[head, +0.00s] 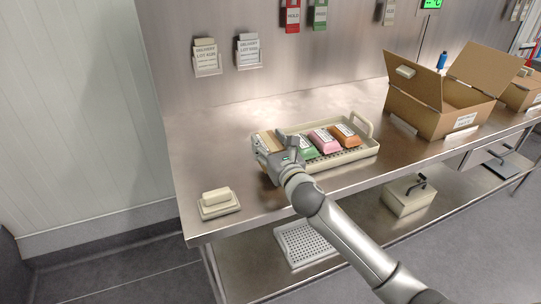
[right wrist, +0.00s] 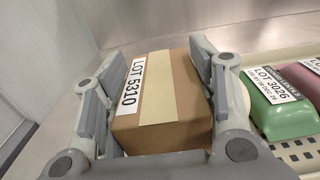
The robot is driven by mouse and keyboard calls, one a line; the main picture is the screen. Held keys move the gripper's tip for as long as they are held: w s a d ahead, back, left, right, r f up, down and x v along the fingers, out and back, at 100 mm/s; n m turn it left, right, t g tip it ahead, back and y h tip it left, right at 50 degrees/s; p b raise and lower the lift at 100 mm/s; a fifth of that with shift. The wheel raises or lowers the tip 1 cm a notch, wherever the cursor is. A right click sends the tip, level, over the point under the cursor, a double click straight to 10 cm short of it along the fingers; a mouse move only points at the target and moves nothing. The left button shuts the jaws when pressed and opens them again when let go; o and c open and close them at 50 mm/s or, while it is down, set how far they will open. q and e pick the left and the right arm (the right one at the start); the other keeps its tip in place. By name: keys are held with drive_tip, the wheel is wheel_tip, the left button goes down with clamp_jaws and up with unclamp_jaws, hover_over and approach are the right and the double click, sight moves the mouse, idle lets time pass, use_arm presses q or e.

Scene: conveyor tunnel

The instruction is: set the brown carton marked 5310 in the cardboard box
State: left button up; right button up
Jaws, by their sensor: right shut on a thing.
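The brown carton marked LOT 5310 (right wrist: 160,105) has a tan tape strip along its top and lies between the fingers of my right gripper (right wrist: 155,90), which is shut on it. In the head view the right gripper (head: 275,155) is at the left end of the cream tray (head: 345,156), and the carton (head: 264,141) is mostly hidden by it. I cannot tell whether the carton is lifted. The open cardboard box (head: 428,118) stands farther right on the steel table, flaps up, with a white label on its front. My left gripper is not in view.
The tray also holds a green pack (head: 305,147), a pink pack (head: 323,140) and an orange pack (head: 345,134). A small cream dish with a block (head: 218,204) is at the table's front left. Bare table (head: 375,124) lies between tray and box.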

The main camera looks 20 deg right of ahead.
drive_tip(key=shift+f, duration=1.7)
drive_tip(key=shift+f+b, duration=0.1)
drive_tip(key=shift+b, duration=0.2)
drive_tip(key=o, duration=1.2)
drive_tip(key=shift+c, duration=0.2)
